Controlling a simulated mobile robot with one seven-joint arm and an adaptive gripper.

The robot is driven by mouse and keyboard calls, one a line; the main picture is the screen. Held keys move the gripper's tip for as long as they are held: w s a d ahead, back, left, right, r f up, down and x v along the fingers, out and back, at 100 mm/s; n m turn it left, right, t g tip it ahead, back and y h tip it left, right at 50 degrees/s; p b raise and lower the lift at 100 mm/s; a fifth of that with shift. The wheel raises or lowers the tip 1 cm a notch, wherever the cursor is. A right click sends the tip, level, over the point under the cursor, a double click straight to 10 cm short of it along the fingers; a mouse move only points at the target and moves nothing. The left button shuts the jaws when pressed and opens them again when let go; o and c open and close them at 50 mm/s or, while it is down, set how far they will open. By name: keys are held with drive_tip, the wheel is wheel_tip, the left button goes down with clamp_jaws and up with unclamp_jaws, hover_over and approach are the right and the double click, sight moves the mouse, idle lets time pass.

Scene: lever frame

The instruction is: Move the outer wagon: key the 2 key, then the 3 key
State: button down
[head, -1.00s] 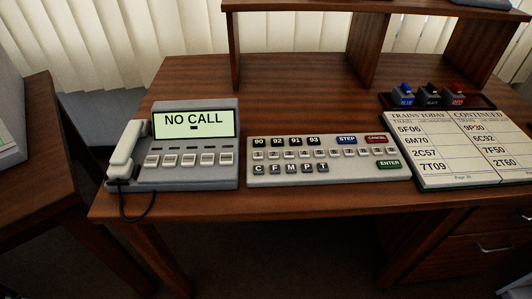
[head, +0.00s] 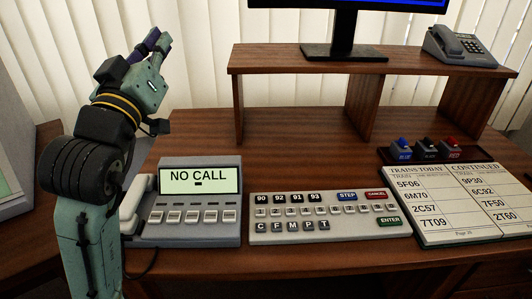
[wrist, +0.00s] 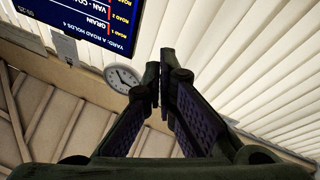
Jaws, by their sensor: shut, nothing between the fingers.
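The grey keypad (head: 330,238) lies on the desk, right of the phone unit. Its middle row holds small number keys; the 2 key (head: 275,212) and 3 key (head: 290,211) appear second and third from the left, but their labels are too small to be sure of. My gripper (head: 160,42) is raised at the upper left, above and behind the phone unit, pointing up and well away from the keypad. Its fingers (wrist: 156,82) are together and empty in the wrist view. No wagon is visible; the upside-down screen (wrist: 85,18) lists yard roads with grain and van.
The phone unit (head: 190,230) reading NO CALL stands left of the keypad, partly behind my arm. An open train book (head: 455,225) and three stamps (head: 425,152) are at the right. A raised shelf (head: 290,60) carries a monitor (head: 345,50) and telephone (head: 462,48).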

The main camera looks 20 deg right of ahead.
drive_tip(key=d+f+m+g+h, duration=0.1)
drive_tip(key=d+f+g+h, duration=0.1)
drive_tip(key=d+f+g, duration=0.55)
drive_tip(key=m+g+y+p, duration=0.1)
drive_tip(key=g+y, duration=0.2)
drive_tip(key=g, duration=0.6)
hover_over(273, 210)
wheel_tip(273, 210, down, 18)
drive_tip(key=shift+r+t, duration=0.25)
drive_tip(key=shift+f, duration=0.1)
wheel_tip(273, 210, down, 7)
drive_tip(key=b, duration=0.7)
drive_tip(key=shift+f, duration=0.8)
drive_tip(key=shift+f+b, duration=0.1)
drive_tip(key=shift+b, duration=0.2)
drive_tip(key=shift+f, duration=0.3)
